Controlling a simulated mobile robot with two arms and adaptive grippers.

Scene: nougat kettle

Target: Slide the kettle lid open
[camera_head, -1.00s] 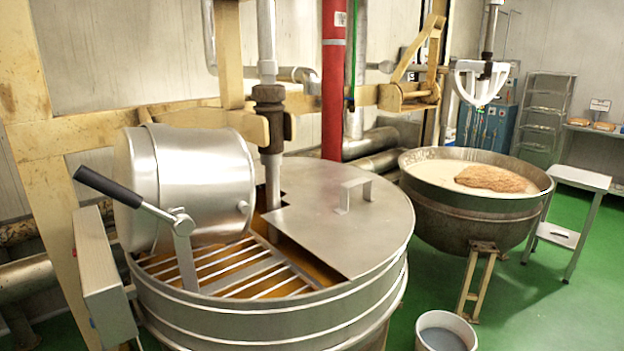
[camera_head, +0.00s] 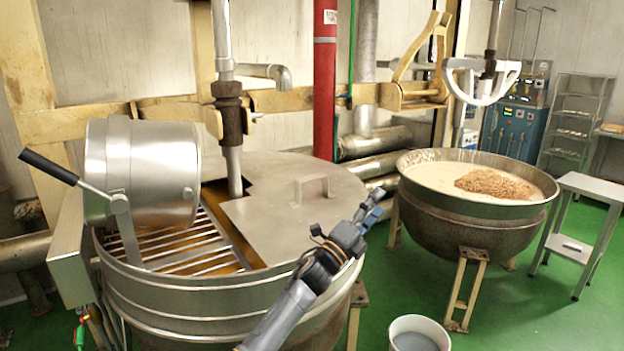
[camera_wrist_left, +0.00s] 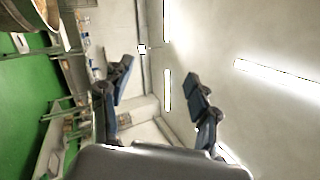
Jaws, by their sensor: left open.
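The kettle lid (camera_head: 262,225) is a flat grey metal plate with a raised bar handle (camera_head: 311,178). It lies over the right part of the large round steel kettle (camera_head: 215,301). The left part of the kettle is uncovered and shows a slatted grate (camera_head: 185,249). My left gripper (camera_head: 370,208) is in front of the kettle's right rim, to the right of and lower in the picture than the handle. It is apart from the handle. In the left wrist view its two fingers (camera_wrist_left: 162,88) are spread, with nothing between them. My right gripper is not in view.
A silver drum with a lever (camera_head: 145,172) sits over the kettle's left side. A vertical shaft (camera_head: 228,120) passes through the lid's cutout. A second bowl (camera_head: 470,225) with pale contents stands at the right. A bucket (camera_head: 418,333) stands on the green floor.

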